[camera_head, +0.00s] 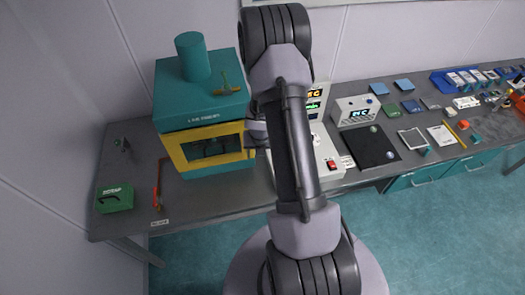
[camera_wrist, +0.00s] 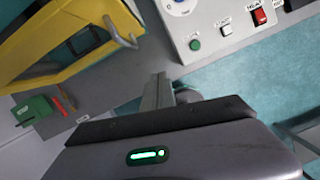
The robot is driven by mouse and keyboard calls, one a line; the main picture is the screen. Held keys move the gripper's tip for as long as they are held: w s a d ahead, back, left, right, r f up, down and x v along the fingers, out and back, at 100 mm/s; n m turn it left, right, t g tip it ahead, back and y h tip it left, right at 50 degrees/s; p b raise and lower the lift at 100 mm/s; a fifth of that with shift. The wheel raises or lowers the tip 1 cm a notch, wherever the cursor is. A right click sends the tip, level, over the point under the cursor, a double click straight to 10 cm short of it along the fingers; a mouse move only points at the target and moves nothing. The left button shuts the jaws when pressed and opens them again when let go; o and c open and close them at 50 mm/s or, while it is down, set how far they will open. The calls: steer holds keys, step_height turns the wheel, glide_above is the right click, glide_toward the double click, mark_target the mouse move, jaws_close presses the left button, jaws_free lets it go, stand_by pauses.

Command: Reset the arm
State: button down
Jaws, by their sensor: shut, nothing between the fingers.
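My arm rises through the middle of the head view, and its upper end bends down behind the link. My gripper (camera_wrist: 160,92) is shut and empty in the wrist view, above the bench's front edge. In the head view only a dark part of the wrist shows beside the yellow-framed press, and the fingers are mostly hidden. The teal and yellow press (camera_head: 203,110) stands on the bench left of the arm; its yellow frame (camera_wrist: 60,40) also shows in the wrist view, apart from the gripper.
The grey bench (camera_head: 220,195) runs along the wall. A control box with buttons (camera_wrist: 225,28) is right of the press. A green case (camera_head: 114,198) and a red-handled tool (camera_head: 156,186) lie at the left. Trays and small items crowd the right; floor is clear in front.

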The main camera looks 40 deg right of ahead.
steer(key=w+a+r+m+h+b, duration=0.2)
steer(key=w+r+m+b, duration=0.15)
steer(key=m+b, duration=0.55)
steer(key=s+a+m+t+b, duration=0.1)
steer(key=s+a+m+b, duration=0.1)
steer(key=a+m+b, duration=0.8)
steer(key=s+a+f+m+t+y+b, duration=0.1)
steer(key=s+a+f+m+y+b, duration=0.2)
steer(key=s+a+m+b, duration=0.3)
steer(key=s+a+f+m+t+y+b, duration=0.1)
steer(key=s+a+f+m+y+b, duration=0.2)
steer(key=b, duration=1.3)
steer(key=s+a+f+m, duration=0.1)
steer(key=s+a+m, duration=0.2)
steer(key=s+a, duration=0.3)
steer(key=shift+s+a+f+m+t+b, duration=0.2)
steer(key=shift+a+f+m+t+b, duration=0.15)
steer(key=shift+a, duration=0.9)
